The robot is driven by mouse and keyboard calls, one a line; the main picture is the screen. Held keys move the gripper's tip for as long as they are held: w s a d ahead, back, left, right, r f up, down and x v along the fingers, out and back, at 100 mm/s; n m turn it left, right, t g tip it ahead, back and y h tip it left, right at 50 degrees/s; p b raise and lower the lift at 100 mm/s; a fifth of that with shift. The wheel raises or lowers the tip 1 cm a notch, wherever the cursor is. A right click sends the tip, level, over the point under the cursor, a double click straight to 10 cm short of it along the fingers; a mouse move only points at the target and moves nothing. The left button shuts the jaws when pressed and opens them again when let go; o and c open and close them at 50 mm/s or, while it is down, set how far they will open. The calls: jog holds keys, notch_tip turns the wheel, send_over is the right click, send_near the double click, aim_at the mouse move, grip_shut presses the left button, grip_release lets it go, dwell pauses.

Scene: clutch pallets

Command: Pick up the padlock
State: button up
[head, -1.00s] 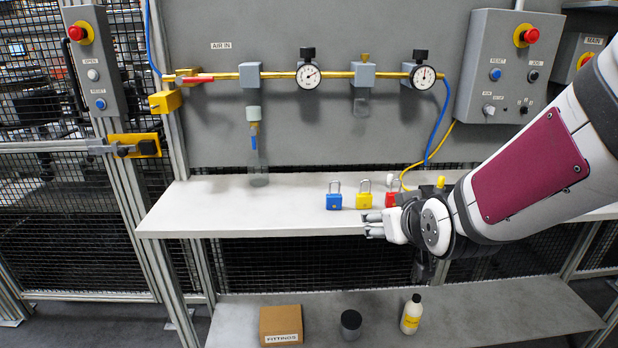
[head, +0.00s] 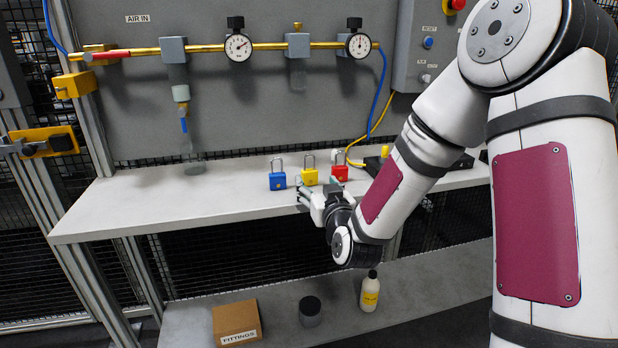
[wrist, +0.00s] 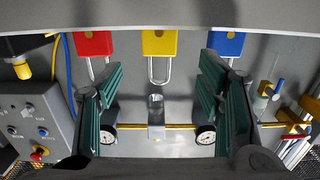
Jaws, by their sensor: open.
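Three padlocks stand upright in a row on the grey shelf (head: 200,206): blue (head: 277,181) at left, yellow (head: 310,177) in the middle, red (head: 340,173) at right. My gripper (head: 304,199) is open and empty at the shelf's front edge, just in front of the yellow padlock. In the wrist view, where the order is reversed, the yellow padlock (wrist: 159,42) lies centrally in line with the gap between my fingers (wrist: 160,75). The red padlock (wrist: 93,43) and blue padlock (wrist: 227,43) show to either side. Whether a finger touches any padlock cannot be told.
Behind the shelf is a grey panel with a brass pipe (head: 205,49) and gauges (head: 238,47). A yellow hose (head: 373,135) hangs near the red padlock. A fittings box (head: 236,321), dark cylinder (head: 310,311) and bottle (head: 370,292) stand on the lower shelf. The upper shelf's left part is mostly clear.

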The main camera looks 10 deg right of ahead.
aim_at(310, 174)
jog(key=w, duration=0.8)
jog(key=shift+w+f+b, duration=0.15)
jog(key=shift+f+b, duration=0.15)
jog(key=shift+b, duration=0.05)
jog(key=shift+c, duration=0.3)
jog(key=c, duration=1.3)
